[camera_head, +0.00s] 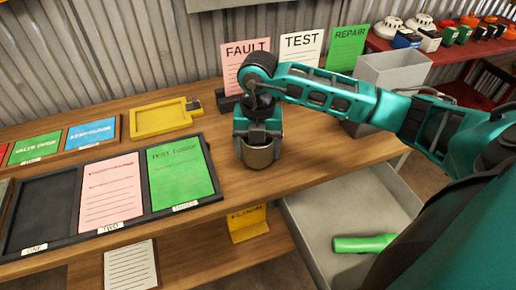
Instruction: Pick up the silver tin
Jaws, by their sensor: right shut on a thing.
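The silver tin (258,156) is a short round metal can near the front edge of the wooden workbench, right of the dark card tray. My right gripper (258,141) points down over it and is shut on it. The gripper body hides the tin's top and part of its sides. I cannot tell whether the tin's base touches the bench. My left gripper is not in view.
The dark tray (45,215) holds a pink and a green card. A yellow tray (160,117) lies behind it. FAULT, TEST and REPAIR cards (300,50) stand at the back. A grey bin (392,75) stands right. A green cylinder (363,243) lies in an open grey container (320,225) below.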

